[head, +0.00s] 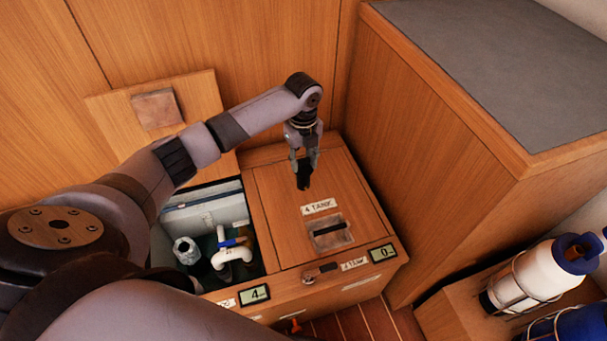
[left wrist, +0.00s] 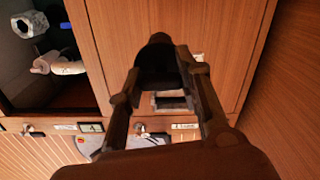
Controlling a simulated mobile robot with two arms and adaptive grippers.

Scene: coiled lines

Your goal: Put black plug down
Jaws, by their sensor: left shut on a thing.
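My left gripper (head: 304,165) is shut on the black plug (head: 304,181), above the closed wooden lid (head: 275,187) labelled "TANK". The black plug also shows between the fingers in the left wrist view (left wrist: 158,62). In the head view its lower end is close to the lid; I cannot tell whether it touches. My right gripper is not in view.
Left of the lid is an open compartment (head: 257,262) with a white pipe fitting (head: 231,255) and a blue valve handle (head: 236,242). A recessed pull (head: 330,233) sits in the lid. A tall wooden cabinet (head: 440,150) stands at right, with bottles (head: 540,275) below. The lid around the plug is clear.

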